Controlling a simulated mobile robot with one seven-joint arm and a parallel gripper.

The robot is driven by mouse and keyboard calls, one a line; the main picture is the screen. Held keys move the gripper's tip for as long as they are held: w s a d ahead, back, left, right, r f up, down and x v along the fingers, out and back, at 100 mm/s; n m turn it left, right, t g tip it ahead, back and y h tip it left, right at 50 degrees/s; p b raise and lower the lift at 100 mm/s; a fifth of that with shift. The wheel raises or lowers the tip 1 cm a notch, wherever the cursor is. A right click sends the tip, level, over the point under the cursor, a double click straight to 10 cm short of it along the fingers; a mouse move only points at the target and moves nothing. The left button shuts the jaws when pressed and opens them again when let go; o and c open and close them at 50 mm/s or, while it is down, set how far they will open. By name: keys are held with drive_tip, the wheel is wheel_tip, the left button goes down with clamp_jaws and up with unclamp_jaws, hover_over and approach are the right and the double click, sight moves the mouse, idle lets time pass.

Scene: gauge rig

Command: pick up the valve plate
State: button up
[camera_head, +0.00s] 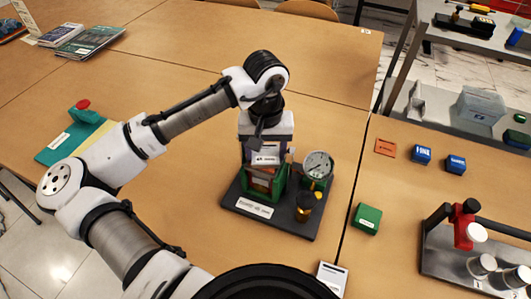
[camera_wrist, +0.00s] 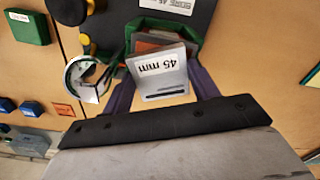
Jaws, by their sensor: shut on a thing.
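The valve plate, which I take to be the light grey plate marked "45 mm" (camera_wrist: 160,72), is between my gripper's purple fingers in the wrist view. In the head view its pale top (camera_head: 265,158) shows just below my gripper (camera_head: 266,150). My gripper points down over the rig and is shut on the plate. The plate is at a green holder (camera_head: 279,182) on a dark base (camera_head: 234,188). A reddish-brown piece (camera_wrist: 150,43) shows beside it in the holder. The plate's lower end is hidden, so I cannot tell if it touches the holder's floor.
A round gauge (camera_head: 318,165) stands close right of the holder, with a black-and-brass knob (camera_head: 305,205) in front. A green block (camera_head: 367,218) lies right of the base. A red-and-black stand (camera_head: 466,226) is at far right. The table behind the rig is clear.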

sight(265, 155)
drive_tip(key=shift+r, duration=0.1)
wheel_tip(265, 155, up, 20)
drive_tip(key=shift+b, duration=0.45)
